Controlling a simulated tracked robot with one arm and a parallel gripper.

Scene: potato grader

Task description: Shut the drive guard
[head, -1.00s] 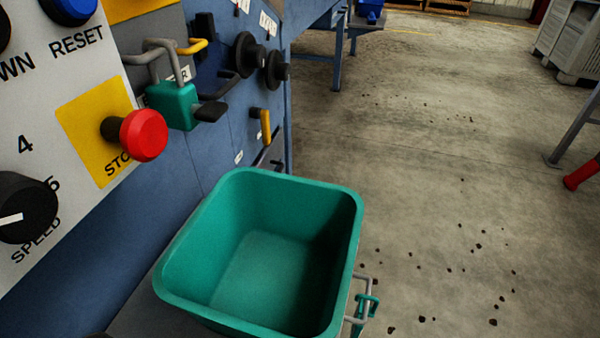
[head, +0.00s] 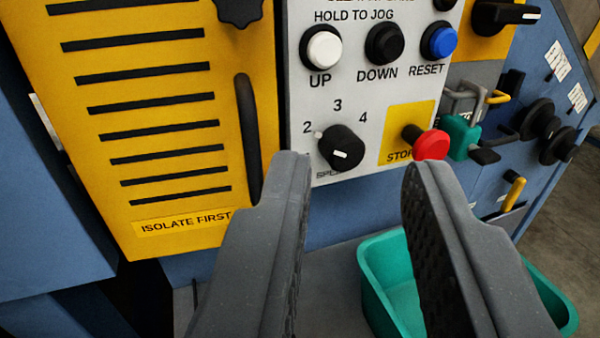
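The drive guard (head: 155,115) is a yellow slotted panel at the left of the head view, marked ISOLATE FIRST along its bottom. A long black upright handle (head: 249,140) runs near its right edge, with a black knob (head: 240,10) at the top. Dark space shows below the guard's bottom edge; I cannot tell how far open it stands. My gripper (head: 358,165) is open and empty.
The white control panel (head: 310,100) carries buttons, a speed dial (head: 341,147) and a red stop button (head: 431,145). A green bin (head: 375,285) stands below, partly behind my right finger. A green padlock (head: 462,137) hangs at the right. Floor shows at the far right.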

